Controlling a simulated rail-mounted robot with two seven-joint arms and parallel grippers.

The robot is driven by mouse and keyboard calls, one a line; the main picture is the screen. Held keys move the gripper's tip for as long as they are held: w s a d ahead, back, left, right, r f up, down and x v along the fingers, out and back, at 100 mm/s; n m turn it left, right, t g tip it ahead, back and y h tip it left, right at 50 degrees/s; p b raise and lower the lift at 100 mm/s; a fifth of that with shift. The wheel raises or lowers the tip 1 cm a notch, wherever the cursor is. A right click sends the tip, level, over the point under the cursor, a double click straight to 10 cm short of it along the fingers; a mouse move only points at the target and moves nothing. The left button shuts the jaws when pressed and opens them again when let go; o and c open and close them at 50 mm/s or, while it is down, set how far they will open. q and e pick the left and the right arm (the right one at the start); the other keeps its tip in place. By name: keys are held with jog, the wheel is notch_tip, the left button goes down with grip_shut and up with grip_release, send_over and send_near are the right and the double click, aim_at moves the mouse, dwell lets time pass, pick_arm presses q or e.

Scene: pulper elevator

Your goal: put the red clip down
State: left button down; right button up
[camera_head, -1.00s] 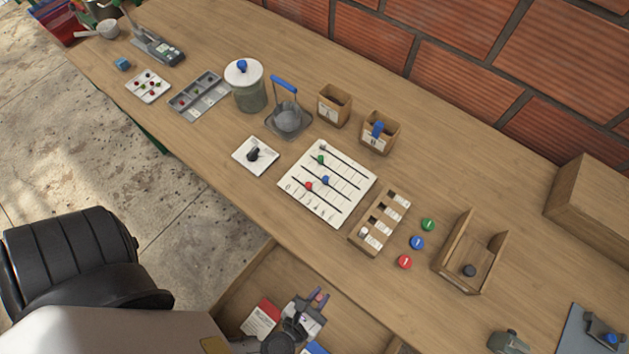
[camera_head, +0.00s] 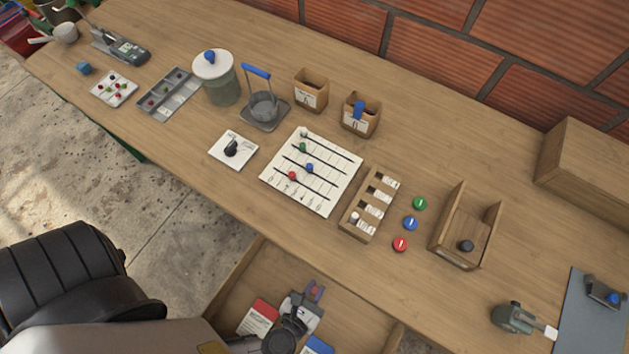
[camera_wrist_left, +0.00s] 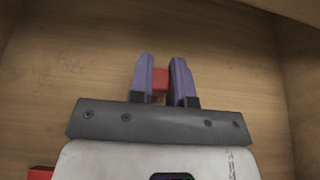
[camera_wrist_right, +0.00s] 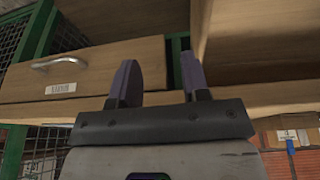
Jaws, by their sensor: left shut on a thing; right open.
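My left gripper (camera_head: 315,291) is over the open drawer (camera_head: 238,292) in the head view. In the left wrist view its purple fingers (camera_wrist_left: 161,82) are shut on the red clip (camera_wrist_left: 160,78), a small red block between the fingertips. The drawer's wooden floor (camera_wrist_left: 90,60) lies behind it; I cannot tell whether the clip touches it. My right gripper (camera_wrist_right: 158,78) is open and empty in the right wrist view, below the bench near a closed drawer front (camera_wrist_right: 110,66).
In the open drawer lie a red-and-white card (camera_head: 258,317) and a blue card (camera_head: 317,346). On the bench are a lined white board (camera_head: 328,190), a slotted wooden rack (camera_head: 352,222), red (camera_head: 400,244), blue (camera_head: 410,223) and green (camera_head: 419,203) discs, and a wooden holder (camera_head: 450,240).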

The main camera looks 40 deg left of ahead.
pick_arm(q)
jog(key=c, duration=1.1)
grip_release()
jog(key=shift+f, duration=0.1)
jog(key=shift+s+r, duration=0.1)
jog(key=shift+r, duration=0.1)
jog(key=p+v, duration=0.1)
jog(key=v, duration=1)
jog(key=shift+s+d+r, duration=0.1)
jog(key=shift+s+r, duration=0.1)
jog(key=shift+s, duration=0.15)
